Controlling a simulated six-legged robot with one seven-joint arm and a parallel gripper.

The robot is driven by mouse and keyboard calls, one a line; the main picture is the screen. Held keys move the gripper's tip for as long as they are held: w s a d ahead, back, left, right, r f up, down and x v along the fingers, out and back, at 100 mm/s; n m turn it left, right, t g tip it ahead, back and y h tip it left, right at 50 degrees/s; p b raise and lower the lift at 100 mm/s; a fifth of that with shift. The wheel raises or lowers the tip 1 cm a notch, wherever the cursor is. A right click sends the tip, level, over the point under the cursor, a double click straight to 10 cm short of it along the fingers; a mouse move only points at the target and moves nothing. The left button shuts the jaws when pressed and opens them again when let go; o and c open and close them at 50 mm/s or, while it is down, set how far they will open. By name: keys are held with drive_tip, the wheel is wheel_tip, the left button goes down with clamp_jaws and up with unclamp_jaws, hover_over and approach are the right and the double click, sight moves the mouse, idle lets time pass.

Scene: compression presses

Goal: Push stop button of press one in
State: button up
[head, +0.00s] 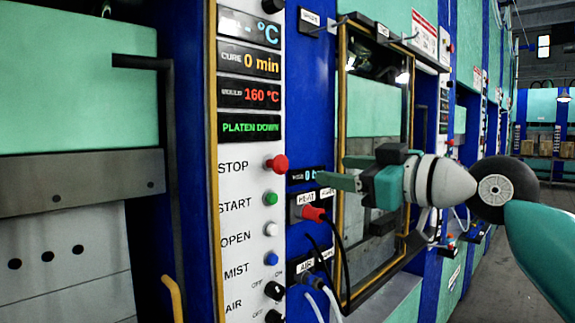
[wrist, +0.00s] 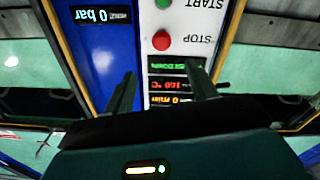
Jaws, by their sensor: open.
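The red stop button (head: 277,164) sticks out of the white control panel (head: 233,190) of the nearest press, beside the label STOP. It also shows in the wrist view (wrist: 161,41), where the panel appears upside down. No contact with the button shows. My gripper (head: 332,172) is open and empty, to the right of the button in the head view, with its fingers pointing left toward the panel. In the wrist view my two fingertips (wrist: 163,72) are spread apart, with the button showing beyond the gap between them.
Below stop are a green start button (head: 270,199), a white open button (head: 271,229) and a blue mist button (head: 271,258). Displays above read 160 °C and PLATEN DOWN (head: 251,127). A yellow-framed press opening (head: 343,90) stands behind my gripper.

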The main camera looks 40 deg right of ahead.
sight(283, 164)
drive_tip(key=w, duration=1.2)
drive_tip(key=shift+w+a, duration=0.25)
drive_tip(key=shift+a, duration=0.1)
